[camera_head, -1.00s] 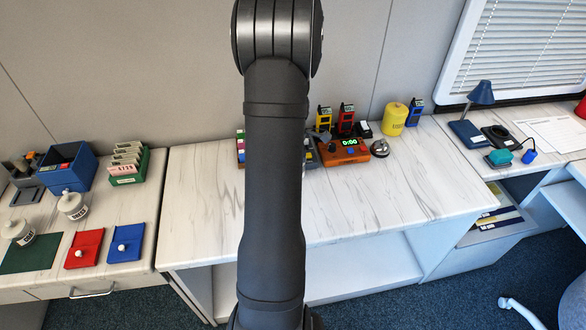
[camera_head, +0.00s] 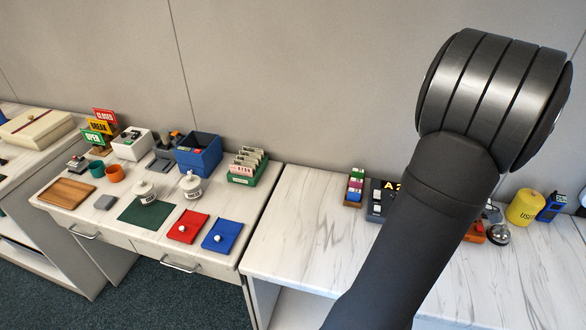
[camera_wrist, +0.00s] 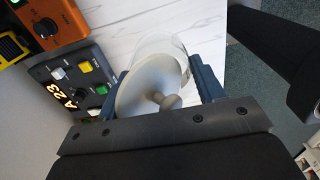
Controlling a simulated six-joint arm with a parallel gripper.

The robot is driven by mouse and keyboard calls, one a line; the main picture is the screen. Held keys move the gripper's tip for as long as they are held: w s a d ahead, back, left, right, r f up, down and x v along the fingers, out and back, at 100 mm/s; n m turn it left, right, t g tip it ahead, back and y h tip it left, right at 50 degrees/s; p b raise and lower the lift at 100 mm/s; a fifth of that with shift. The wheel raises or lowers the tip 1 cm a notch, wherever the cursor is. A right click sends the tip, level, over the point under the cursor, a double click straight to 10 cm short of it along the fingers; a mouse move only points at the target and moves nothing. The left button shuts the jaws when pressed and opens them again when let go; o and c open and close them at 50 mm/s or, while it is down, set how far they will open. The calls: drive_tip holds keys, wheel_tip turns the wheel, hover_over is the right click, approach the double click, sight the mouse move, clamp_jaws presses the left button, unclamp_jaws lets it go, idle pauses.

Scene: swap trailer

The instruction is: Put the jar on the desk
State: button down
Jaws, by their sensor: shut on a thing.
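In the wrist view my gripper (camera_wrist: 164,76) is shut on a jar (camera_wrist: 138,92) with a pale grey lid, a round knob and a clear glass body. The lid faces the camera. The jar is held beside the console, with the white marbled top behind it; I cannot tell its height above that top. In the head view the gripper and held jar do not show; my arm fills the right side.
A grey console (camera_wrist: 78,78) with lit digits and an orange device (camera_wrist: 45,22) are close to the jar. On the left desk are red (camera_head: 187,227) and blue trays (camera_head: 222,236), a blue bin (camera_head: 198,155) and a green mat (camera_head: 146,213). The middle marbled top (camera_head: 300,225) has clear room in front.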

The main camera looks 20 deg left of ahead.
drive_tip(key=w+a+f+m, duration=0.3)
drive_tip(key=w+a+m, duration=0.3)
drive_tip(key=a+m, duration=0.4)
drive_tip(key=w+a+f+m, duration=0.4)
drive_tip(key=w+a+m, duration=0.3)
drive_tip(key=a, duration=0.4)
drive_tip(key=w+a+r+n, duration=0.3)
drive_tip(key=w+a+n, duration=0.25)
drive_tip(key=a, duration=0.65)
drive_tip(key=w+a+r+n, duration=0.35)
drive_tip(key=w+a, duration=0.25)
drive_tip(key=a, duration=0.7)
drive_tip(key=s+a+r+n, duration=0.2)
drive_tip(key=a+n, duration=0.4)
drive_tip(key=a, duration=1.1)
drive_tip(key=n, duration=1.1)
hover_over(174, 193)
wheel_tip(174, 193, down, 2)
drive_tip(key=f, duration=0.1)
wheel_tip(174, 193, down, 9)
drive_tip(key=shift+f, duration=0.1)
